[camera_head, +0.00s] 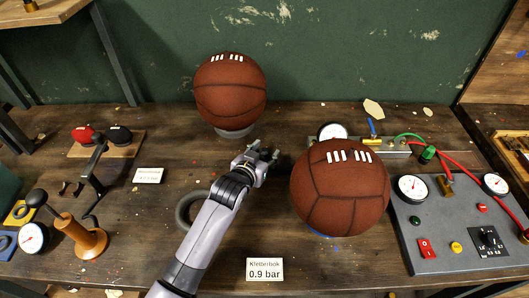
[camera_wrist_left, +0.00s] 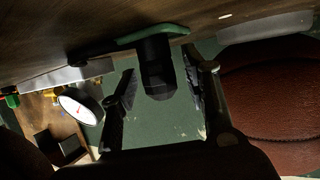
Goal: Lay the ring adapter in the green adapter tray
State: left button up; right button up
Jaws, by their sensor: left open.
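My left gripper (camera_head: 266,153) is open over the table between the two balls. In the left wrist view, its two fingers (camera_wrist_left: 160,95) stand apart on either side of a dark, blocky piece (camera_wrist_left: 157,80). That piece adjoins a flat green plate with rounded ends (camera_wrist_left: 130,38) at the tabletop. I cannot tell whether these are the ring adapter and the green adapter tray. In the head view, the gripper hides most of this spot. My right gripper is not in view.
One brown ball (camera_head: 231,92) stands behind the gripper; another (camera_head: 340,187) stands close on its right. A grey ring (camera_head: 186,211) lies partly behind my left arm. A gauge panel (camera_head: 445,235) fills the right. A yellow tray (camera_head: 17,221) and copper-coloured stand (camera_head: 83,238) are at left.

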pick_arm(q)
jog(key=shift+s+f, duration=0.2)
jog(key=shift+f, duration=0.4)
jog(key=shift+r, duration=0.2)
jog(key=v, duration=0.4)
jog(key=r+v, duration=0.1)
jog(key=v, duration=0.7)
jog(key=shift+w+a+r, duration=0.1)
jog(key=shift+w+r, duration=0.15)
